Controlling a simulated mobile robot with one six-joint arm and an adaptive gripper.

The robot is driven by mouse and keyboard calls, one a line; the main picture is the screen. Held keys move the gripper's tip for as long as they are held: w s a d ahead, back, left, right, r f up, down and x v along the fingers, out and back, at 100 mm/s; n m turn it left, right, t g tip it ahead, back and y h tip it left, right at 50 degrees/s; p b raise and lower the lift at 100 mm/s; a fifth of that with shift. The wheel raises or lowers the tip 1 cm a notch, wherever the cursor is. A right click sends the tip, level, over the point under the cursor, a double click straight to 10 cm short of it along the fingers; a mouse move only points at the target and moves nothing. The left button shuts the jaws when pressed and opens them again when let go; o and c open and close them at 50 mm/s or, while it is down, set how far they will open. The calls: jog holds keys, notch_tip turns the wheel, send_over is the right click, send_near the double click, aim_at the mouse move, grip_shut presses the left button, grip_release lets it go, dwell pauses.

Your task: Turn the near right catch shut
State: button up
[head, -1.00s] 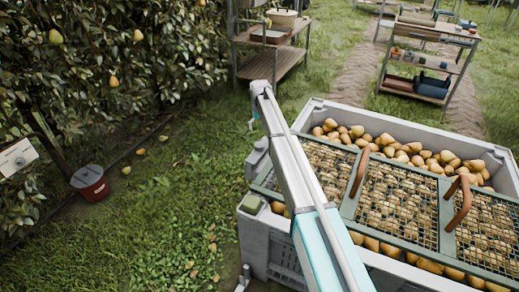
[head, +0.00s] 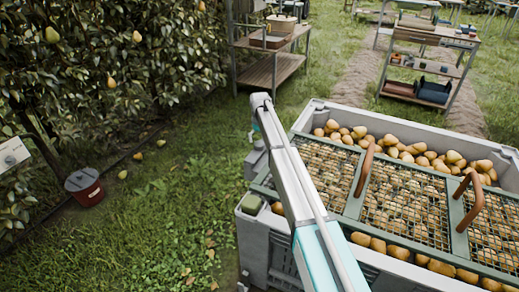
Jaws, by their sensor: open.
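A green-framed mesh lid (head: 352,207) lies over the pears in a large grey bin (head: 262,238). It has two upright brown handles, one left (head: 365,168) and one right (head: 470,203). The near right corner of the lid and bin is outside the picture, and I cannot make out the near right catch. My pale grey and teal arm reaches up past the bin's left end and bends down at its tip. My gripper cannot be made out; the arm hides what lies behind it. A small greenish block (head: 251,203) sits at the bin's near left corner.
A wooden shelf stand (head: 272,70) stands behind, with a tray and a basket. A second shelf stand (head: 425,62) with boxes is at the back right. A red bucket (head: 85,188) stands on the grass at left, near fruit-bearing foliage. Open grass lies left of the bin.

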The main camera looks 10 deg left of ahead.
aim_at(259, 143)
jog(key=shift+f+b, duration=1.4)
jog(key=shift+f, duration=0.25)
jog(key=c, duration=1.3)
